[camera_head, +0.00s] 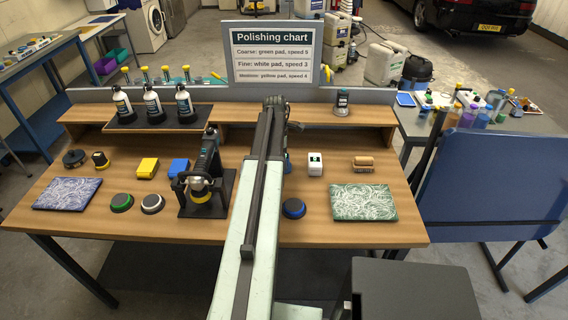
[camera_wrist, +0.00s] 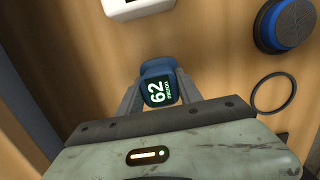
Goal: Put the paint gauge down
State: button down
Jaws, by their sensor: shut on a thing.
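The paint gauge (camera_wrist: 157,70) is a small dark blue device with a lit screen reading 62 and what looks like "micron". In the wrist view it sits between the two fingers of my gripper (camera_wrist: 158,92), which is shut on it. The wooden bench top (camera_wrist: 85,70) lies beneath. I cannot tell whether the gauge touches the wood or hangs just above it. In the head view my arm hides most of the gripper and gauge.
A white device (camera_head: 315,164) and a blue-edged round pad (camera_head: 293,208) lie right of my arm. A thin black ring (camera_wrist: 273,93) lies near the pad. A patterned green panel (camera_head: 363,203) is farther right. Bare wood lies between them. A raised shelf (camera_head: 230,117) runs behind.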

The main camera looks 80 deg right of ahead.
jog(key=shift+r, duration=0.1)
jog(key=c, duration=0.8)
grip_release()
jog(key=r+p, duration=0.4)
jog(key=w+r+p, duration=0.1)
jog(key=r+p, duration=0.7)
jog(key=shift+w+a, duration=0.1)
jog(key=shift+w, duration=0.1)
